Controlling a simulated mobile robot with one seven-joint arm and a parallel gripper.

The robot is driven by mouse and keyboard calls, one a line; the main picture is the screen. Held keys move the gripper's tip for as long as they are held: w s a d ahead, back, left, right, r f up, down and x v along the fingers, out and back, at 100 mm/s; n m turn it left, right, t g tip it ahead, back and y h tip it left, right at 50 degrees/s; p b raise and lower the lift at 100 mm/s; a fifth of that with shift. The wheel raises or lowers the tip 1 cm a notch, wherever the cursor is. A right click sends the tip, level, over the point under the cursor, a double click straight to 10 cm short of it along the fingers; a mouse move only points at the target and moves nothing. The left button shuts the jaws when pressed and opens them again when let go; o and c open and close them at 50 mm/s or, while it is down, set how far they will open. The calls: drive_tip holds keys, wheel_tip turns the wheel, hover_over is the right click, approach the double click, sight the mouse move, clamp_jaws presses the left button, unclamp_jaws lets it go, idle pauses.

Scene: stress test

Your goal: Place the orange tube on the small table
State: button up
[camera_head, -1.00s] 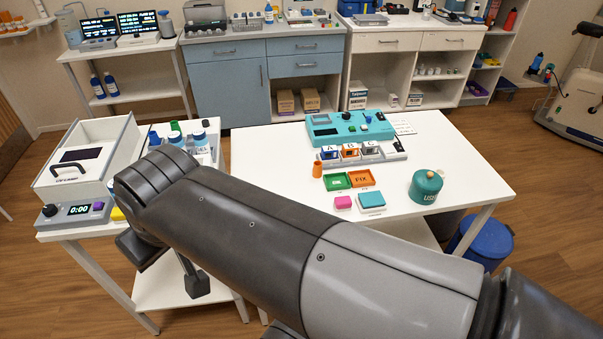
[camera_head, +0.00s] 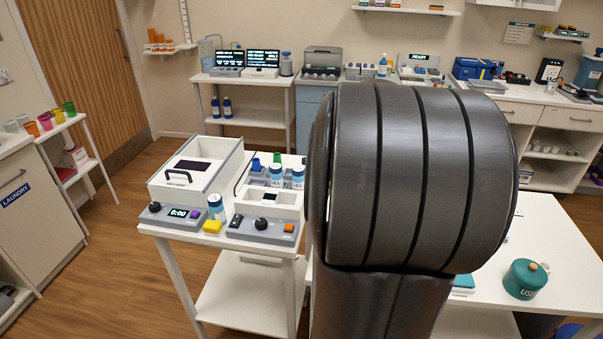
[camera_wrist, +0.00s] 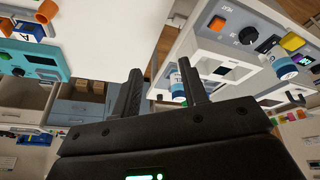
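My gripper (camera_wrist: 160,67) shows in the wrist view with its two dark fingers apart and nothing between them. It is hidden behind my arm in the head view. An orange tube (camera_wrist: 47,10) is at the wrist view's upper left, beside the blue "A" box on the white table (camera_wrist: 100,30), away from my fingers. My arm hides the tube in the head view. A small white table (camera_head: 225,295) stands left of my arm in the head view, carrying a lidded device (camera_head: 195,168) and two control boxes. Which table the task calls small is unclear.
Blue-and-white bottles (camera_head: 217,206) and a yellow block (camera_head: 212,227) crowd the small table's top. A teal canister (camera_head: 525,278) stands on the larger table at right. A side stand with coloured cups (camera_head: 69,109) is at far left. Open floor lies between.

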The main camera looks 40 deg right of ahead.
drive_tip(key=s+d+f+m, duration=0.1)
drive_tip(key=s+d+f, duration=0.3)
drive_tip(key=d, duration=0.4)
drive_tip(key=s+d+f, duration=0.3)
drive_tip(key=d+f, duration=0.1)
drive_tip(key=d, duration=0.4)
drive_tip(key=s+d+f+m, duration=0.1)
drive_tip(key=s+d+f, duration=0.3)
drive_tip(key=d, duration=0.4)
drive_tip(key=shift+d+x, duration=0.2)
drive_tip(key=shift+x, duration=5.25)
drive_tip(key=shift+w, duration=0.15)
drive_tip(key=c, duration=0.8)
drive_tip(key=shift+r, duration=0.15)
